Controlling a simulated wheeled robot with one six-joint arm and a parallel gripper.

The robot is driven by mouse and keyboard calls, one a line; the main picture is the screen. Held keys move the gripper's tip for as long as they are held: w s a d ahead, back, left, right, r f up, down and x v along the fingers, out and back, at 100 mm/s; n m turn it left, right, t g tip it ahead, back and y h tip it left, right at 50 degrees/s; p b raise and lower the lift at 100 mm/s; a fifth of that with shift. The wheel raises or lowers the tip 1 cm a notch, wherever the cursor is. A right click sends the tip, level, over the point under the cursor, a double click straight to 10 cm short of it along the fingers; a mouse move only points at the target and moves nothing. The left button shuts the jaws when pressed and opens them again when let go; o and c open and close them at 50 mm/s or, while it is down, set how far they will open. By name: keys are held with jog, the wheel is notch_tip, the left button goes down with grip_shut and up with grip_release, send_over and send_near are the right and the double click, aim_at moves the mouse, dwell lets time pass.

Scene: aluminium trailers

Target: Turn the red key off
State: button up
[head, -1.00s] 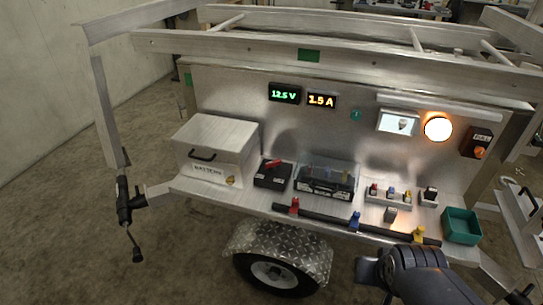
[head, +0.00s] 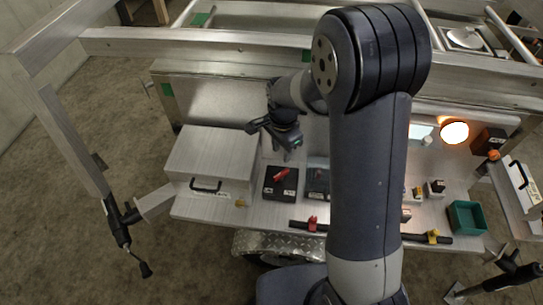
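The red key (head: 281,174) sits on top of a small black switch box (head: 281,187) on the trailer's metal shelf. It lies slanted, its right end higher in the picture. My gripper (head: 288,156) points down, just above and behind the red key in the picture, and looks apart from it. Its fingers are small and dark here, so I cannot tell whether they are open or shut. My arm hides the middle of the panel and part of the shelf.
A metal box with a black handle (head: 208,160) stands left of the switch box. A dark battery (head: 317,184) is close on its right, partly behind my arm. A red clamp (head: 312,222), a yellow clamp (head: 433,236) and a green bin (head: 467,217) are along the front. A lamp (head: 454,132) glows at right.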

aim_at(281, 173)
notch_tip(281, 173, down, 11)
jog(key=shift+s+d+r+p, duration=0.1)
jog(key=shift+r+p, duration=0.1)
jog(key=shift+p, duration=0.2)
jog(key=shift+c, duration=0.5)
grip_shut()
